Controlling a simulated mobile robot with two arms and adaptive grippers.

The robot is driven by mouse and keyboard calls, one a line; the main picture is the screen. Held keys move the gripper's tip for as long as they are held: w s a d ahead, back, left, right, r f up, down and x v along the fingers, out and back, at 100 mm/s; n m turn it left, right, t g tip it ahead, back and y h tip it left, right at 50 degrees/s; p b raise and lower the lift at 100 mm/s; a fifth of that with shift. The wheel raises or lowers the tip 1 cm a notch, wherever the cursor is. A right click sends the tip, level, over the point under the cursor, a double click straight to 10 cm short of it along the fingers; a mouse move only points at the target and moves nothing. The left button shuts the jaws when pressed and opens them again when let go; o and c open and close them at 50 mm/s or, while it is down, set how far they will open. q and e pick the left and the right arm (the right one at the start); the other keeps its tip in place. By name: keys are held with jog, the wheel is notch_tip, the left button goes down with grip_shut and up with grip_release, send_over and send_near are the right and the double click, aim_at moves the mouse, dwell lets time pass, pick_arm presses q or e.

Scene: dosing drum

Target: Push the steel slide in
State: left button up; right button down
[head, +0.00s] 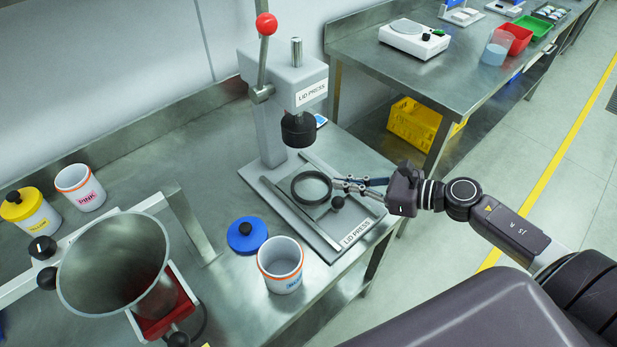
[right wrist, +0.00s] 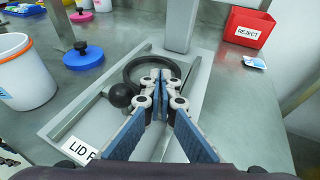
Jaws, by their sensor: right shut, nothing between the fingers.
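The steel slide (head: 318,216) lies between two rails on the lid press base and carries a black ring (head: 295,192) and a black ball knob (head: 337,202). The ring sits on the near side of the press's black plunger (head: 298,131), not directly under it. My right gripper (head: 336,181) is shut and empty, beside the ring and just past the knob. In the right wrist view its fingertips (right wrist: 161,78) overlap the near part of the ring (right wrist: 133,68), with the knob (right wrist: 121,93) just left of them. Contact cannot be told. My left gripper is out of view.
A blue lid (head: 240,236) and an open white jar (head: 281,270) stand left of the press base. A steel funnel (head: 115,262) is at the front left. The press lever with its red ball (head: 266,24) rises behind. A red reject bin (right wrist: 246,30) stands beyond.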

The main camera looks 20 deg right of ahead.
aim_at(298, 173)
jog(key=p+x, duration=0.2)
jog(key=x, duration=0.6)
jog(key=shift+w, duration=0.2)
jog(key=shift+w+a+f, duration=0.25)
jog(key=shift+w+a, duration=0.05)
jog(key=shift+a, duration=0.1)
jog(key=w+b, duration=0.1)
jog(key=w, duration=0.1)
jog(key=w+a, duration=0.1)
jog(key=w, duration=0.1)
jog(key=shift+w+a+f+b, duration=0.1)
jog(key=shift+a+b, duration=0.1)
jog(key=shift+b, duration=0.15)
jog(key=shift+w, duration=0.2)
jog(key=shift+r, duration=0.25)
